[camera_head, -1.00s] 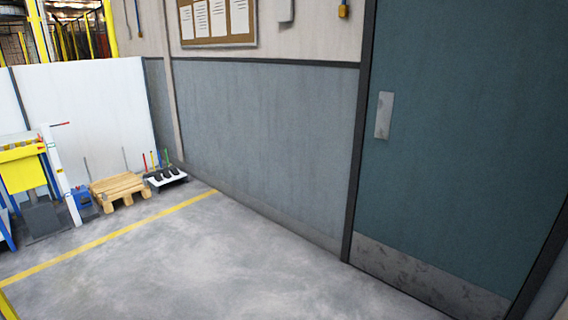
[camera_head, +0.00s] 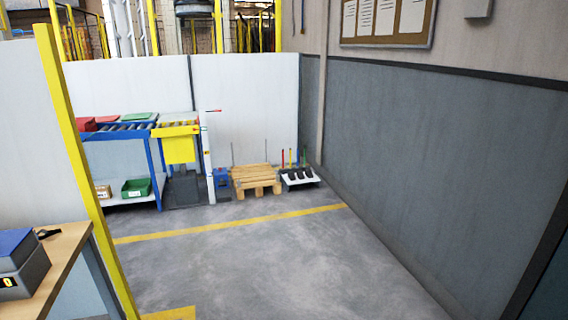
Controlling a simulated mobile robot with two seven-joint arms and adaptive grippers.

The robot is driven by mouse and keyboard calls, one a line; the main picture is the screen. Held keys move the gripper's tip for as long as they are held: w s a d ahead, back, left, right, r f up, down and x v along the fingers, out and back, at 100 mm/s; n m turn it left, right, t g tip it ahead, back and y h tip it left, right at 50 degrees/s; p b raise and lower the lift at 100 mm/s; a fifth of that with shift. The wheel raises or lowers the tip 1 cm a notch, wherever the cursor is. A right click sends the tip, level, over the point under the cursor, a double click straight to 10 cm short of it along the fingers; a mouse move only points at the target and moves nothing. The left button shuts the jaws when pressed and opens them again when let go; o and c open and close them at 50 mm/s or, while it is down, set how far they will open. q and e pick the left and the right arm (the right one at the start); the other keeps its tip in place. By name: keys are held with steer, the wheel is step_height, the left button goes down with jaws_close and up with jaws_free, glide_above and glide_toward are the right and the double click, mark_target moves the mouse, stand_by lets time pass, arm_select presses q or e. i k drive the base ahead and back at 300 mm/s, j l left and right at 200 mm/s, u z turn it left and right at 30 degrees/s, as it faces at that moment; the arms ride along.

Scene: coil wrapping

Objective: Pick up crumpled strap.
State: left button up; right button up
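No crumpled strap can be made out in the head view. Neither of my grippers is in view.
A wooden table (camera_head: 62,262) with a dark blue-grey device (camera_head: 22,265) stands at the near left beside a yellow post (camera_head: 88,180). A roller conveyor (camera_head: 125,128), a wooden pallet (camera_head: 255,177) and a small rack (camera_head: 299,177) stand far off. Grey floor (camera_head: 270,255) is open ahead.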

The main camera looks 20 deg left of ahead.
mark_target(49, 233)
steer(key=i+u, duration=0.8)
steer(key=i+l+u, duration=0.15)
steer(key=i+u, duration=0.25)
steer(key=i+l+u, duration=0.2)
steer(key=u, duration=0.2)
steer(key=i+l+u, duration=0.25)
steer(key=l+u, duration=0.15)
